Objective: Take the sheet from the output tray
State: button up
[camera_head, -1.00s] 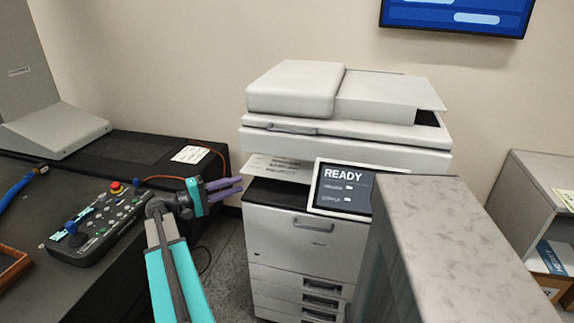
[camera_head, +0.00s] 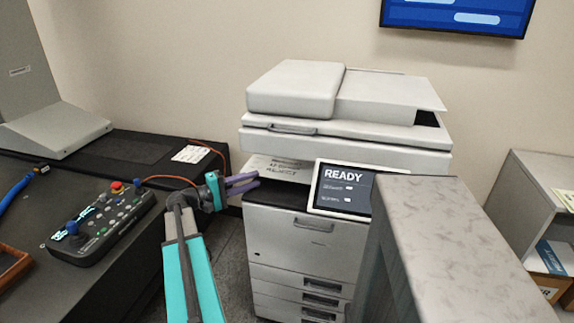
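A white printed sheet (camera_head: 282,166) lies in the output tray of the grey-white copier (camera_head: 300,240), in the slot under the scanner. My gripper (camera_head: 258,180) has purple fingers and reaches in from the left. The fingers point right, at the left end of the sheet, with a small gap between them. The fingertips overlap the sheet's near left edge in the picture; I cannot tell whether they touch it. Nothing shows held between them. The tray's inner part is hidden behind the copier's screen.
The copier's tilted screen (camera_head: 345,188) reads READY, right of the sheet. A dark table (camera_head: 100,215) at left carries a control box (camera_head: 102,222) with a red button, a paper (camera_head: 192,154) and an orange cable. A grey-topped block (camera_head: 455,250) stands at front right.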

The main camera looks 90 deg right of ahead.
aim_at(261, 186)
jog(key=shift+x, duration=2.1)
grip_shut()
